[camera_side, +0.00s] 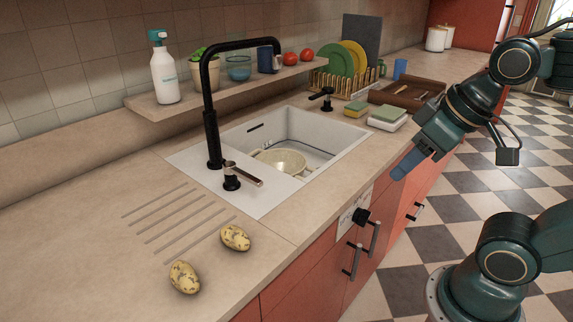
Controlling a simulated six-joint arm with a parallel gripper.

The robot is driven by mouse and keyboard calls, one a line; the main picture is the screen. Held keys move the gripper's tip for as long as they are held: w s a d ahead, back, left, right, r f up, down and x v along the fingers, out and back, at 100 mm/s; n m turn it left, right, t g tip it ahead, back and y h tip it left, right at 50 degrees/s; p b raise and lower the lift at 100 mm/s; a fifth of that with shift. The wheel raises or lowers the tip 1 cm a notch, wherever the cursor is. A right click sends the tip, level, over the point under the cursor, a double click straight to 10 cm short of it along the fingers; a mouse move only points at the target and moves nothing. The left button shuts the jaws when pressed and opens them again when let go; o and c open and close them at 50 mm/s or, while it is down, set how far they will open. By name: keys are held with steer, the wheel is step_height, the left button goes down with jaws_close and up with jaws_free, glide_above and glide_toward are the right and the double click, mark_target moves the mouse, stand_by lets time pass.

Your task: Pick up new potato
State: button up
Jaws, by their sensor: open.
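Two yellowish, dark-speckled potatoes lie apart on the beige countertop at the lower left. One potato (235,238) is close to the counter's front edge, beside the drain grooves. The other potato (184,277) lies nearer the camera and to the left. My gripper (402,170) is open and empty, with blue fingertips pointing down and left. It hangs in front of the counter at the right of the sink, well away from both potatoes.
Sponges (388,115) and a dish rack (343,84) stand at the back. The counter left of the grooves is clear.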

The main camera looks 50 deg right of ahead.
steer(key=w+a+r+n+g+y, duration=0.1)
steer(key=w+a+r+y, duration=0.1)
steer(key=w+a, duration=0.35)
steer(key=w+a+r+n+g+y, duration=0.1)
steer(key=w+a+g, duration=0.1)
steer(key=w, duration=0.7)
steer(key=w+a+f+g+y, duration=0.1)
steer(key=w+a+f+g, duration=0.1)
steer(key=w+f, duration=0.2)
steer(key=w+a+f+n+g, duration=0.1)
steer(key=w+f, duration=0.3)
steer(key=w, duration=0.5)
steer(key=shift+w+a+f+g+y, duration=0.35)
steer(key=shift+w+a+g+y, duration=0.05)
steer(key=shift+a+g, duration=0.15)
steer(key=shift+a+f, duration=0.1)
steer(key=shift+f, duration=0.05)
glide_above(236, 238)
steer(key=w+d, duration=0.4)
steer(key=shift+s+a+f, duration=0.1)
steer(key=shift+f, duration=1.8)
steer(key=shift+s+a+f, duration=0.1)
steer(key=shift+f, duration=1.8)
